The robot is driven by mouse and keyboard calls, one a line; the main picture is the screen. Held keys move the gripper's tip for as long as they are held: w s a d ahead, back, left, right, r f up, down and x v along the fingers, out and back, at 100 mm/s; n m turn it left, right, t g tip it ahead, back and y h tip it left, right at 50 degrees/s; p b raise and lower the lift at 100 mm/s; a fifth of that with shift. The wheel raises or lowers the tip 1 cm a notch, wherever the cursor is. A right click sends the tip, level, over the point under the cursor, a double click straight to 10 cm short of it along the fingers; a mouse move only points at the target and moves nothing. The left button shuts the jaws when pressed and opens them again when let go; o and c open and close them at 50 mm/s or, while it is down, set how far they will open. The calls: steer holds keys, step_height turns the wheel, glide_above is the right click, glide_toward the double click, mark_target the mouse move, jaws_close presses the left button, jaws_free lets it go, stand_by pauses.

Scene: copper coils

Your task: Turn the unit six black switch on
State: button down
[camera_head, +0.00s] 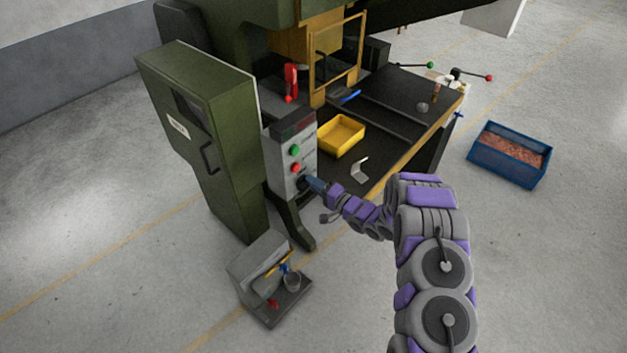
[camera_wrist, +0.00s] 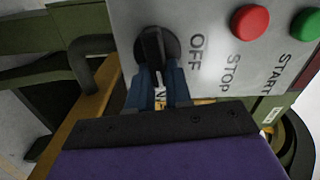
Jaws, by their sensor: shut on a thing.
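The black rotary switch (camera_wrist: 154,46) sits on the grey control panel (camera_wrist: 205,20) in the wrist view, with the word OFF beside it. My gripper (camera_wrist: 158,78) has its two blue fingers on either side of the switch's knob, shut on it. The fingers hide part of the switch and part of the lettering below it. In the head view my gripper (camera_head: 314,184) reaches the lower part of the grey control box (camera_head: 277,152), and the switch is mostly hidden there.
A red STOP button (camera_wrist: 250,22) and a green START button (camera_wrist: 306,25) are close to the switch. A green cabinet (camera_head: 190,130) stands left of the box. A yellow tray (camera_head: 341,148) lies on the machine bed. A blue crate (camera_head: 486,164) is on the floor at right.

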steer(key=shift+d+f+m+p, duration=0.15)
steer(key=shift+f+m+p, duration=0.15)
steer(key=shift+m, duration=0.6)
steer(key=c, duration=1)
jaws_free()
steer(key=shift+w+f, duration=0.1)
steer(key=shift+w, duration=0.1)
steer(key=shift+c, duration=0.2)
steer(key=shift+s, duration=0.1)
steer(key=b+v, duration=0.2)
steer(key=v, duration=1.5)
steer(key=shift+d, duration=0.2)
steer(key=shift+s, duration=0.15)
